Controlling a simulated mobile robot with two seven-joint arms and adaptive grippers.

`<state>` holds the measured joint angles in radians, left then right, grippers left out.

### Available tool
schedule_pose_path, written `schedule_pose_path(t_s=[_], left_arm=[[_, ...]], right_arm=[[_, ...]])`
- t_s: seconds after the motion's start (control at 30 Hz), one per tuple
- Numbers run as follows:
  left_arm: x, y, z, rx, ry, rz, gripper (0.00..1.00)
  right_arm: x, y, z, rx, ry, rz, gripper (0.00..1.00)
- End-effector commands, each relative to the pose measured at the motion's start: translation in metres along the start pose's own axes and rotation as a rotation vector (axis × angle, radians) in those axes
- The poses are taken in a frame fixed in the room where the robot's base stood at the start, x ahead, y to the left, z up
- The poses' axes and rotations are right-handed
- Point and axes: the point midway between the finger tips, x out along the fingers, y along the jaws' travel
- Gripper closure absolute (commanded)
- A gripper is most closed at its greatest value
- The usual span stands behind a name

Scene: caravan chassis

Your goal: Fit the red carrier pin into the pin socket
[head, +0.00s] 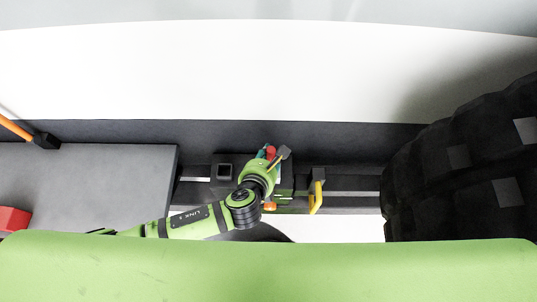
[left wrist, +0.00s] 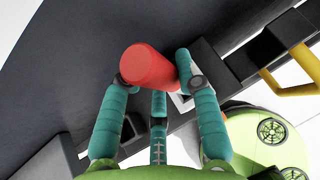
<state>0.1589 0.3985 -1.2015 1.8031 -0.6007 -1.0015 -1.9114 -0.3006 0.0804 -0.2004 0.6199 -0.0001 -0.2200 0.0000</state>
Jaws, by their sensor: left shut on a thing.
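The red carrier pin (left wrist: 148,66) is a plain red cylinder, held between the teal fingers of my left gripper (left wrist: 155,80). In the head view its red end (head: 271,151) shows at the tip of my left gripper (head: 268,154), over the dark chassis rail. A pale square rim (left wrist: 183,103) shows partly behind the right finger in the left wrist view; the pin's lower end is hidden.
A yellow handle (head: 317,197) stands on the rail to the right, with a large black tyre (head: 450,160) beyond. A grey panel (head: 100,180) lies left, with a red box (head: 14,218) and an orange bar (head: 15,127) near it. A dark wall (head: 340,138) runs behind the rail.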

Motion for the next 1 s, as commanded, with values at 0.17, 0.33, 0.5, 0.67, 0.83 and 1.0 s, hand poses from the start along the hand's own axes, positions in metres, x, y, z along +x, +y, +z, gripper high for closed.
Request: schedule_pose_path(t_s=[0.17,0.33,0.5,0.67,0.83,1.0], left_arm=[[-0.0011,-0.0008,0.0016,0.0,0.0,-0.002,1.0],[-0.0004,-0.0007,0.0005,0.0,-0.001,-0.001,1.0],[-0.0002,-0.0006,0.0004,0.0,-0.001,-0.001,1.0],[0.0007,-0.0005,-0.0009,0.0,-0.001,-0.001,1.0],[0.0032,-0.0004,-0.0044,0.0,-0.001,0.0,1.0],[0.0057,-0.0004,-0.008,0.0,-0.001,0.0,1.0]], right_arm=[[-0.0062,-0.0002,-0.0006,0.0,0.0,0.0,0.38],[-0.0068,-0.0003,-0.0007,0.0,0.0,-0.001,0.38],[-0.0065,-0.0003,-0.0007,0.001,0.0,-0.001,0.38],[-0.0053,-0.0004,-0.0007,0.001,0.0,-0.001,0.38],[-0.0024,-0.0005,-0.0005,0.001,0.0,-0.001,0.38],[0.0003,-0.0005,-0.0003,0.001,0.0,-0.001,0.38]])
